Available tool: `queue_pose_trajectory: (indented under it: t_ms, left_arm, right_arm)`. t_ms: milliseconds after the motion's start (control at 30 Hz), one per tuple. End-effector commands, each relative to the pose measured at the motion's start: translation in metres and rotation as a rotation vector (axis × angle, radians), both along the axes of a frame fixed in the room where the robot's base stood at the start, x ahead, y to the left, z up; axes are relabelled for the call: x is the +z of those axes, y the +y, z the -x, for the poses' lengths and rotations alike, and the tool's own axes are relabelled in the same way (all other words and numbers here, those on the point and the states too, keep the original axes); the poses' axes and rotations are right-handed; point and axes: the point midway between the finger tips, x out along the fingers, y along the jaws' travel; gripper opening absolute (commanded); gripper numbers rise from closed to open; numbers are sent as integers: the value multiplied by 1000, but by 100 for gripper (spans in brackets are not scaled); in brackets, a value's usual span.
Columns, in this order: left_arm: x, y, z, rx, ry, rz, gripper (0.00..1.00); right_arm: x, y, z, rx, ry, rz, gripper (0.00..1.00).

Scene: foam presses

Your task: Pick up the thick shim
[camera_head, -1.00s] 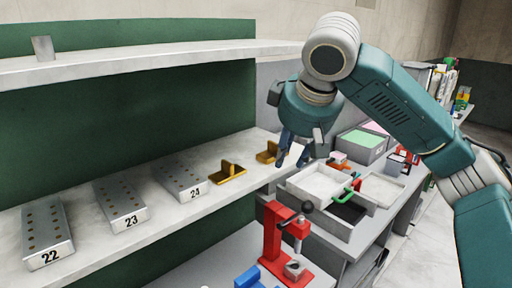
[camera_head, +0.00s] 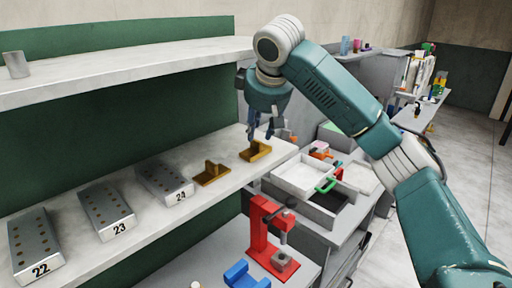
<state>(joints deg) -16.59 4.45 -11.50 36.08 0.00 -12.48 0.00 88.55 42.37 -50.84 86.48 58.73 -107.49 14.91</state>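Two brass-coloured pieces with upright ribs lie on the lower shelf. The nearer piece (camera_head: 211,174) is beside the block marked 24, and the farther piece (camera_head: 255,151) is near the shelf's right end. I cannot tell from their look which, if either, is the thick shim. My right gripper (camera_head: 261,134) points down just above the farther piece in the picture. Its fingers look apart, with nothing visible between them. Whether they touch the piece is too small to tell. My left gripper is not in view.
Metal blocks marked 22 (camera_head: 35,246), 23 (camera_head: 106,211) and 24 (camera_head: 165,182) line the lower shelf (camera_head: 150,238). The upper shelf (camera_head: 120,72) overhangs it. A red press (camera_head: 262,232) stands below, right of the shelf. A white tray (camera_head: 304,176) sits on the bench.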

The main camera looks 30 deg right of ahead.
Motion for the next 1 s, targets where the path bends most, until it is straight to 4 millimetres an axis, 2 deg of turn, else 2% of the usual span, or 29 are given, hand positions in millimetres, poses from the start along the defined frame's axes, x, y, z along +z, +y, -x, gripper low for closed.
queue_pose_trajectory:
  t_ms: [300, 567, 733, 1000]
  left_arm:
    - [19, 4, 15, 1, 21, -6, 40]
    - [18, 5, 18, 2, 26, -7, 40]
    - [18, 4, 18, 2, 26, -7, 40]
    - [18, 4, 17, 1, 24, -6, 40]
  right_arm:
    - [-36, -6, -21, -2, 3, 1, 30]
    - [-41, -7, -23, -2, 1, 1, 30]
    - [-41, -7, -22, -2, 1, 1, 0]
    - [-40, -7, -22, -2, 1, 1, 0]
